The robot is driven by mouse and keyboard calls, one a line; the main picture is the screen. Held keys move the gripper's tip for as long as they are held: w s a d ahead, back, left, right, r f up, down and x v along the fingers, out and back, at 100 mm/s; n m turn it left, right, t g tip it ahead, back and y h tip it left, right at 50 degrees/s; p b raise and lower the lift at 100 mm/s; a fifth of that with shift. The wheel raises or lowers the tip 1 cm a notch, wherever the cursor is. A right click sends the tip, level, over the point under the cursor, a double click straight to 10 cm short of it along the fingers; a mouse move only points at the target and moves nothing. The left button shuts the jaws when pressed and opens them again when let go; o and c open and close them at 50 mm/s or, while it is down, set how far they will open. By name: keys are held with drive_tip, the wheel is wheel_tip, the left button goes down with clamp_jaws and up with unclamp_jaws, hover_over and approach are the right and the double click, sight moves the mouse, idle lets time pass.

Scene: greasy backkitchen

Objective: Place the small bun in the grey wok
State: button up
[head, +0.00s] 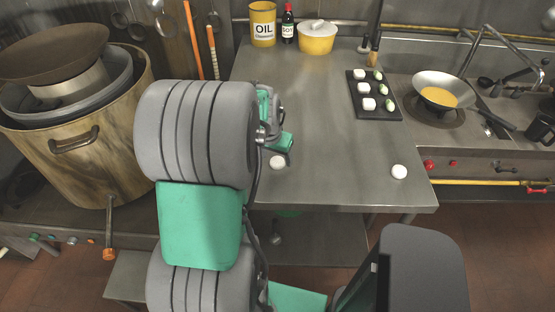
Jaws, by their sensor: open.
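Two round white buns lie on the steel table: one bun (277,162) close to my gripper at the left, another bun (399,171) near the front right edge. They look similar in size, so I cannot tell which is the small one. The grey wok (425,82) sits on the stove at the right with something yellow inside. My gripper (283,148) is open, just above and beside the left bun, partly hidden behind my arm. I cannot tell whether it touches the bun.
A dark tray (354,105) with several white and green pieces lies on the table's right side. An oil tin (263,24), soy bottle (288,24) and yellow pot (317,39) stand at the back. A large wooden barrel (60,160) stands left. The table's middle is clear.

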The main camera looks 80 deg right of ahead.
sight(277, 162)
drive_tip(key=x, duration=0.2)
drive_tip(key=shift+d+f, duration=0.1)
drive_tip(key=shift+f, duration=0.2)
drive_tip(key=shift+c, duration=0.5)
clamp_jaws()
drive_tip(key=shift+r, duration=0.1)
